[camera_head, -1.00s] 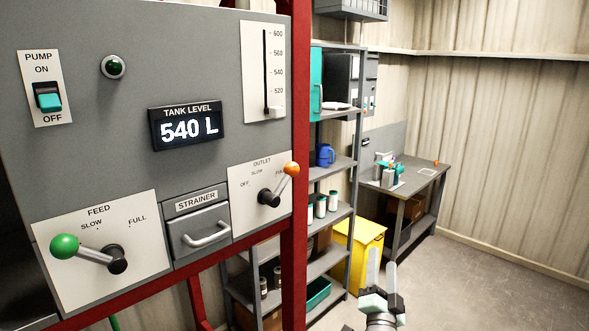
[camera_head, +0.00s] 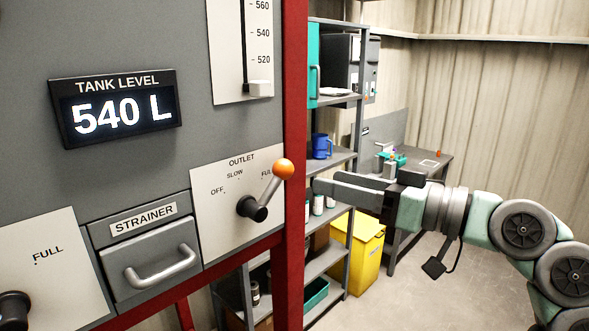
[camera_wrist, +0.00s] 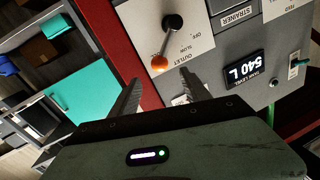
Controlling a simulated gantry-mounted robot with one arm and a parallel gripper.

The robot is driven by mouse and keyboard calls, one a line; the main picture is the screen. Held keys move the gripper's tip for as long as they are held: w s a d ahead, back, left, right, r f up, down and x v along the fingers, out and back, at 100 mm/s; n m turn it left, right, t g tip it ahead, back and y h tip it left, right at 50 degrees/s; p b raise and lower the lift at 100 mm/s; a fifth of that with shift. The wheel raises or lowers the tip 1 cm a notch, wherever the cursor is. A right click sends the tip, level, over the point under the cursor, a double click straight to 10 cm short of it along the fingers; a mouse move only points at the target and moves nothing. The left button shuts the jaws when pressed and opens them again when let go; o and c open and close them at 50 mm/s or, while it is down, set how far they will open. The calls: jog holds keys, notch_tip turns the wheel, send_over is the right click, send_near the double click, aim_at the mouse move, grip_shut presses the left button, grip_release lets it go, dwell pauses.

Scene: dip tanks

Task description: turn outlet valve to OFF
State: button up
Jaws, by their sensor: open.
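The outlet valve is a lever with an orange knob (camera_head: 283,169) and a black hub (camera_head: 252,208) on a white plate marked OFF, SLOW and FULL (camera_head: 220,222). The lever points up and right, towards FULL. In the wrist view the orange knob (camera_wrist: 159,63) lies beyond the fingertips, roughly between their lines. My gripper (camera_head: 318,184) is open and empty, to the right of the knob past the red post, fingers pointing left. In the wrist view its two fingers (camera_wrist: 160,82) stand apart. It does not touch the lever.
A red post (camera_head: 294,90) stands at the panel's right edge, close to my fingertips. The strainer drawer (camera_head: 150,262) is left of the outlet plate. The display (camera_head: 117,108) reads 540 L. Shelves (camera_head: 335,155) and a yellow bin (camera_head: 360,262) are behind my arm.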

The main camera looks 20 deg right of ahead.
aim_at(292, 171)
jog(key=p+x, duration=0.1)
jog(key=x, duration=0.7)
jog(key=shift+w+a+r, duration=0.1)
jog(key=shift+w+r, duration=0.05)
jog(key=shift+w, duration=0.1)
jog(key=shift+c, duration=0.5)
grip_shut()
dwell(0.5)
